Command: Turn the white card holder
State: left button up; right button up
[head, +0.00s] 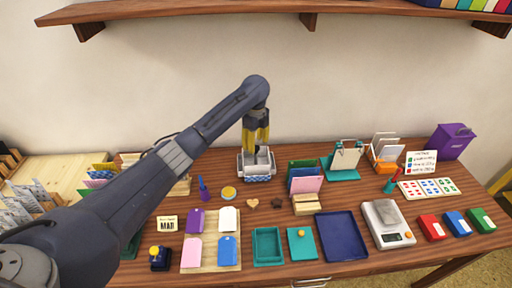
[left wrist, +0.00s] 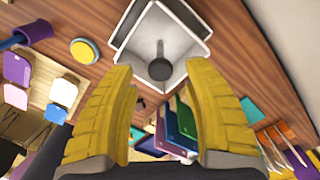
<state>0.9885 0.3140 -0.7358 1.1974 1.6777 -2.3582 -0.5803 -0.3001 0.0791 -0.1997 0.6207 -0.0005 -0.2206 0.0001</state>
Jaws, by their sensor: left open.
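The white card holder (head: 246,168) is a square white tray with a dark upright knob in its middle. It stands at the back of the table, below my left gripper (head: 256,145). The left wrist view shows the holder (left wrist: 190,27) from above, with its grey knob (left wrist: 160,68) between and just beyond the yellow fingertips. My left gripper (left wrist: 160,85) is open and points down at the knob. I cannot tell whether a finger touches it. In the head view the fingers partly hide the knob. My right gripper is not in view.
Trays, a scale (head: 388,222) and inkpads fill the front. A shelf (head: 220,9) hangs above.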

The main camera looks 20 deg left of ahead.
aim_at(256, 158)
pick_arm(q)
jog(key=shift+f, duration=1.1)
jog(key=shift+o, duration=0.2)
grip_shut()
